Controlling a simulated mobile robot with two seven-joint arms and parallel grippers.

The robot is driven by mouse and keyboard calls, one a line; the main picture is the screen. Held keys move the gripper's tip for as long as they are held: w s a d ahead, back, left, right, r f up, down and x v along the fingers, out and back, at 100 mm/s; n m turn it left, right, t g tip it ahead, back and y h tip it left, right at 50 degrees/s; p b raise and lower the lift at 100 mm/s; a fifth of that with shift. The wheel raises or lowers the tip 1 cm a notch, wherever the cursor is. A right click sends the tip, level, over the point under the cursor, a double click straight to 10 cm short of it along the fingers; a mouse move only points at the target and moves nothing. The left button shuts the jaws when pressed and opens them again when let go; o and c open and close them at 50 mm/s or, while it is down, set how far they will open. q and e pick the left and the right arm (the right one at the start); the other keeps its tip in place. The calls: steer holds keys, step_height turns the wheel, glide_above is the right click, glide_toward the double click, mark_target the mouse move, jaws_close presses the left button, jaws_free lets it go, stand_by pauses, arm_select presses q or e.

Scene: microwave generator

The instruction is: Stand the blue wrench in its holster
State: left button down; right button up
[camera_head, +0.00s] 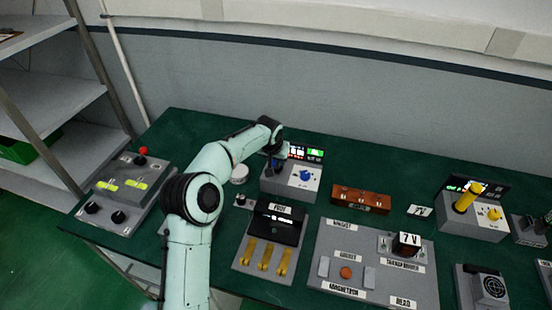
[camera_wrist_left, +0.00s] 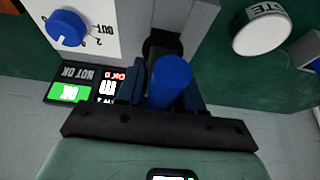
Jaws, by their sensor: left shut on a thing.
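My left gripper (camera_head: 275,160) is over the left side of a grey box (camera_head: 285,189) with a blue dial. In the left wrist view the gripper (camera_wrist_left: 165,82) is shut on the blue wrench, whose round blue handle (camera_wrist_left: 171,78) shows end-on between the fingers. A dark round fitting (camera_wrist_left: 160,46), which looks like the holster, shows on the box right beyond the handle. The wrench's lower end is hidden, so I cannot tell how far it is inside. In the head view the wrench is mostly hidden by the gripper. My right gripper is not in view.
A display (camera_wrist_left: 95,88) beside the box has a green panel lit. A white round container (camera_head: 239,174) stands left of the box. A black unit with brass levers (camera_head: 264,258) is in front, a brown block (camera_head: 361,198) to the right. A yellow handle (camera_head: 467,196) stands further right.

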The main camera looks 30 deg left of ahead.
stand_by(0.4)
arm_select(q)
steer(key=shift+f, duration=0.45)
steer(key=shift+f, duration=0.2)
stand_by(0.4)
steer(key=c, duration=0.6)
jaws_free()
steer(key=shift+c, duration=0.2)
steer(key=shift+f, duration=0.1)
steer(key=v, duration=1.3)
steer(key=shift+s+r+b, duration=0.1)
steer(key=shift+r+b, duration=0.2)
steer(key=shift+b, duration=0.1)
steer(key=shift+f, duration=0.1)
